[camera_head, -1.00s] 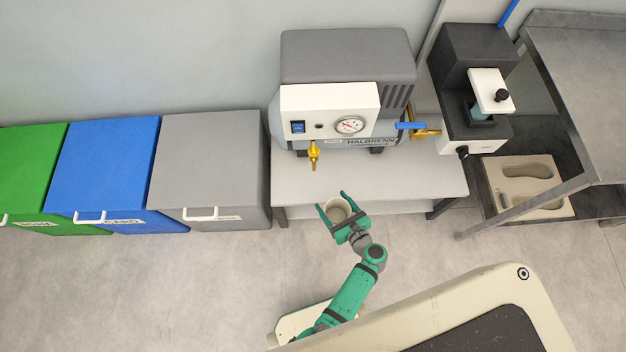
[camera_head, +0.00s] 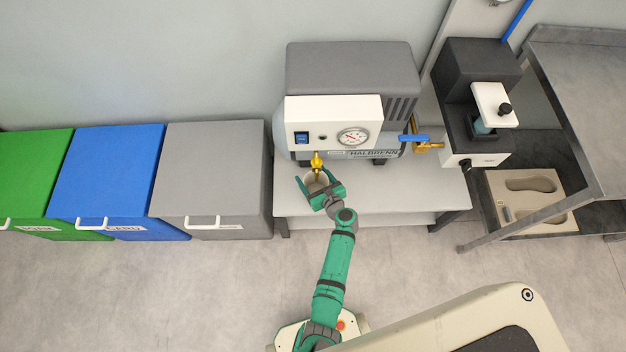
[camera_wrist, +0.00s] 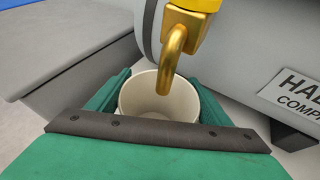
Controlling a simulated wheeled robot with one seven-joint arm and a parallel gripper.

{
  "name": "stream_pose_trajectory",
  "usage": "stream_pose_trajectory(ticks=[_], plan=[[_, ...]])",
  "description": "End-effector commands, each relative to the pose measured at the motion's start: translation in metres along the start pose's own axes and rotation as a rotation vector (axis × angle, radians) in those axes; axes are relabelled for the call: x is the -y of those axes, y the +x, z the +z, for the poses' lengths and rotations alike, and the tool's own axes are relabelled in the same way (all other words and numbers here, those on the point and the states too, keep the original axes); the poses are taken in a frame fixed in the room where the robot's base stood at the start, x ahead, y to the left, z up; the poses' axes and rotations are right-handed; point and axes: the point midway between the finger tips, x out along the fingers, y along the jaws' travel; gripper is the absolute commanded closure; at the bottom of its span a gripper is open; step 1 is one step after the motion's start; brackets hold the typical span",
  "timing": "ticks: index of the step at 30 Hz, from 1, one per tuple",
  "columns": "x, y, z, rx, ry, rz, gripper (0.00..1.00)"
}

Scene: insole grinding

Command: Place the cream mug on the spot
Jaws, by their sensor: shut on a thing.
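The cream mug (camera_head: 316,183) is held upright between the green fingers of my gripper (camera_head: 320,188), which is shut on it. The mug is at the front left of the grey machine, over the pale bench, below the brass spout (camera_head: 317,162). In the wrist view the mug (camera_wrist: 160,98) looks empty, and the spout (camera_wrist: 174,60) hangs down in front of and over its opening. I cannot tell whether the mug touches the bench. No marked spot is visible.
The grey machine (camera_head: 350,75) stands on the pale bench (camera_head: 400,190). Lidded bins, one of them grey (camera_head: 215,170), stand to the left. A black device (camera_head: 475,75) and a metal table (camera_head: 590,100) are on the right. The bench's front right is clear.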

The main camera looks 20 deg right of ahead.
Motion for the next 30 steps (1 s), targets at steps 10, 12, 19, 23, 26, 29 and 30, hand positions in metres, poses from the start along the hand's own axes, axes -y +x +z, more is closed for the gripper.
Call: stream_pose_trajectory(ticks=[10, 12, 19, 23, 26, 29, 30], plan=[[0.002, 0.013, -0.032, 0.0, -0.001, -0.001, 0.64], [0.002, 0.013, -0.032, 0.001, -0.001, -0.001, 0.64], [0.001, 0.014, -0.033, 0.001, 0.0, 0.0, 0.64], [0.001, 0.014, -0.034, 0.001, 0.0, -0.001, 0.09], [0.001, 0.014, -0.034, 0.001, -0.001, -0.001, 0.09], [0.001, 0.014, -0.034, 0.001, -0.001, -0.001, 0.09], [0.001, 0.014, -0.034, 0.001, -0.001, -0.001, 0.09]])
